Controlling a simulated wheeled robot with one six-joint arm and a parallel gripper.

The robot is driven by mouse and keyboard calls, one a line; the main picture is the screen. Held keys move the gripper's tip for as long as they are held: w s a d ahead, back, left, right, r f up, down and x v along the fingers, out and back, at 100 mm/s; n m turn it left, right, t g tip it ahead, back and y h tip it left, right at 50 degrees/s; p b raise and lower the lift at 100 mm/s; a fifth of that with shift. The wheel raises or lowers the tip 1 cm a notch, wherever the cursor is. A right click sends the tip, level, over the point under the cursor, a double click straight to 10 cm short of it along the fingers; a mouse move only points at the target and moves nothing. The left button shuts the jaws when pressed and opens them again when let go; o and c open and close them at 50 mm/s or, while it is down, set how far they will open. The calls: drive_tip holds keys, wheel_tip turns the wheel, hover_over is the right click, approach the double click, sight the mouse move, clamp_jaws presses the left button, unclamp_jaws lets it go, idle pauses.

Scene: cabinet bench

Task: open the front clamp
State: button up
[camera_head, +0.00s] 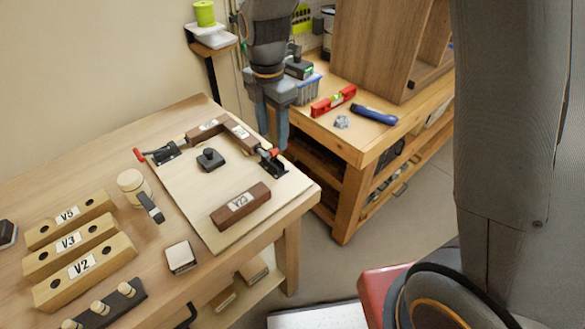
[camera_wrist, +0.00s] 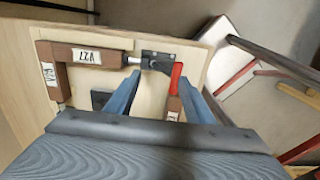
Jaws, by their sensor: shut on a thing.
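My gripper (camera_head: 273,140) reaches down over the right corner of the pale board (camera_head: 180,195). Its fingers also show in the wrist view (camera_wrist: 160,82), on both sides of the red handle (camera_wrist: 175,78) of a black clamp (camera_wrist: 156,61). They are shut on that handle, though the contact is partly hidden. The same clamp (camera_head: 270,163) shows below the fingers in the head view. The clamp's plunger points at the end of a brown block (camera_wrist: 87,56) with a white label. A second clamp (camera_head: 165,152) with a red handle stands at the board's back left.
A dark brown block (camera_head: 240,205) and a black knobbed piece (camera_head: 210,159) sit on the board. Tan labelled blocks (camera_head: 70,240), a mallet-like tool (camera_head: 140,190) and a white-topped box (camera_head: 180,257) stand left. A wooden bench (camera_head: 365,145) stands behind, across a floor gap.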

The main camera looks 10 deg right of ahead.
drive_tip(key=shift+o, duration=0.6)
drive_tip(key=shift+w, duration=0.2)
drive_tip(key=shift+o, duration=1.4)
drive_tip(key=shift+w+a, duration=0.25)
drive_tip(key=o, duration=0.6)
drive_tip(key=shift+f, duration=0.1)
drive_tip(key=shift+o, duration=0.2)
wheel_tip(320, 180, up, 7)
drive_tip(key=p, duration=0.5)
drive_tip(key=shift+p, duration=0.35)
drive_tip(key=shift+s, duration=0.1)
